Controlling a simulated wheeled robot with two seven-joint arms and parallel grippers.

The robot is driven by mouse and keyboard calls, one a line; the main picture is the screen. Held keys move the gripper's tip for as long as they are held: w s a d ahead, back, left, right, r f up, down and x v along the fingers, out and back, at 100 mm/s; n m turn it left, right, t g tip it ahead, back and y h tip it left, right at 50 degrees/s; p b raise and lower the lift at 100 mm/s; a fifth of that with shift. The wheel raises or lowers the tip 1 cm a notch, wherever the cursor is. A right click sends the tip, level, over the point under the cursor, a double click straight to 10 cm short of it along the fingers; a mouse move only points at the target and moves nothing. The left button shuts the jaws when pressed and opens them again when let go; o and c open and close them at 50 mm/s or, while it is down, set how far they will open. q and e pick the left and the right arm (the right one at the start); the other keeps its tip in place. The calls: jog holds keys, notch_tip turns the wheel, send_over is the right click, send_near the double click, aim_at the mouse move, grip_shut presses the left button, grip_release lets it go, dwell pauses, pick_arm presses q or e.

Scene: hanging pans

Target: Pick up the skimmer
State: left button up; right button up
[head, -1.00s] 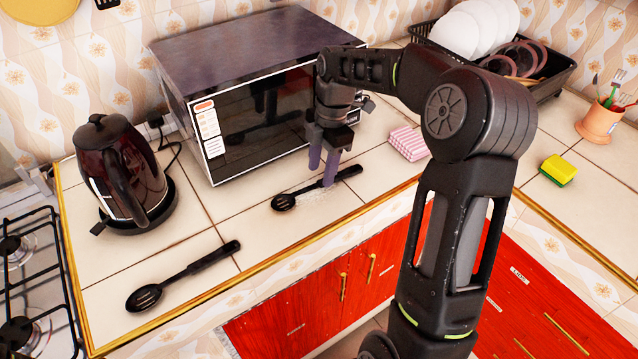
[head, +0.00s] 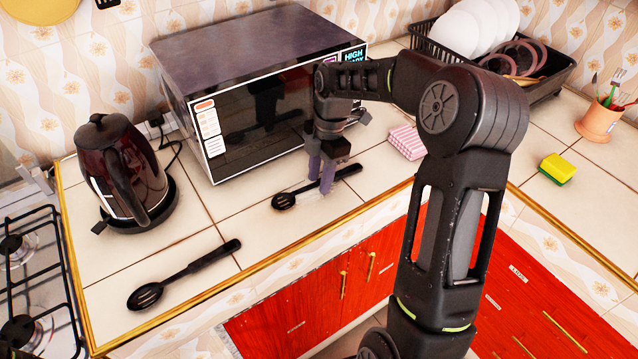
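A black long-handled utensil with a round dark head, which looks like the skimmer (head: 285,200), lies on the tiled counter in front of the microwave. My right gripper (head: 320,180) points down over its handle. The two fingers are apart, one on the far side and one on the near side of the handle, with their tips low at the counter. I cannot tell whether they touch the handle. A second black utensil with a slotted oval head (head: 147,297) lies at the lower left of the counter. My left gripper is not in view.
The microwave (head: 250,120) stands close behind my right gripper. A dark kettle (head: 118,170) stands on the left, beside the stove (head: 30,300). The counter between the two utensils is clear.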

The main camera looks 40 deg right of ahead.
grip_shut()
dwell(0.5)
notch_tip(320, 180, up, 10)
jog(key=shift+b, duration=0.4)
dwell(0.5)
